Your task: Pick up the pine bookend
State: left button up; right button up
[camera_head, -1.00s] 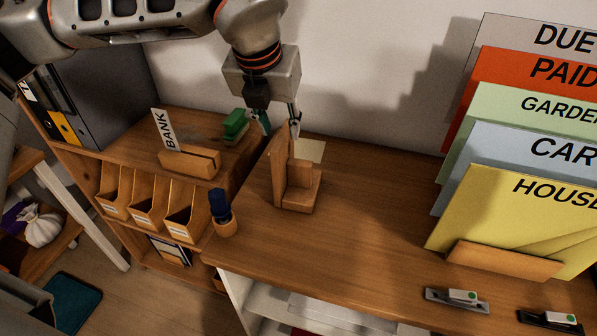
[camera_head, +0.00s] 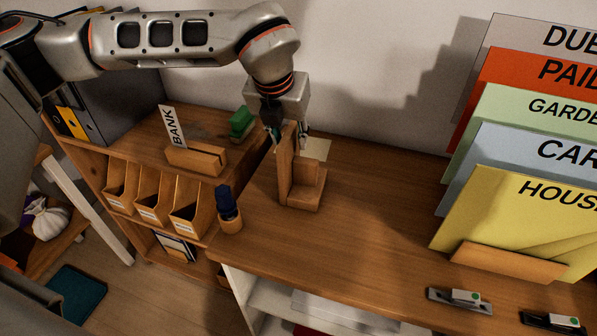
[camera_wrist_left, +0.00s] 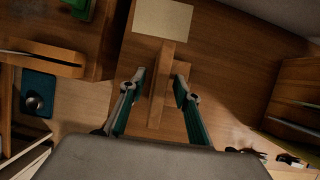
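The pine bookend (camera_head: 302,188) stands on the wooden cabinet top, its tall upright panel on the left and a low block on its right. My left gripper (camera_head: 289,138) is above it, pointing down, with its fingers around the top of the upright panel. In the left wrist view the bookend (camera_wrist_left: 159,88) lies between the two fingers of the left gripper (camera_wrist_left: 158,82). The fingers are open, with gaps showing on both sides of the panel. My right gripper is not in view.
A cream paper square (camera_head: 316,149) lies behind the bookend. A pen cup (camera_head: 230,220) stands front left, and a BANK card holder (camera_head: 196,158) and green object (camera_head: 241,122) are on the left shelf unit. Coloured folders (camera_head: 512,215) stand at right. The cabinet top's middle is clear.

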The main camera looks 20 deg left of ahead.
pick_arm(q)
jog(key=shift+f, duration=0.2)
dwell(0.3)
grip_shut()
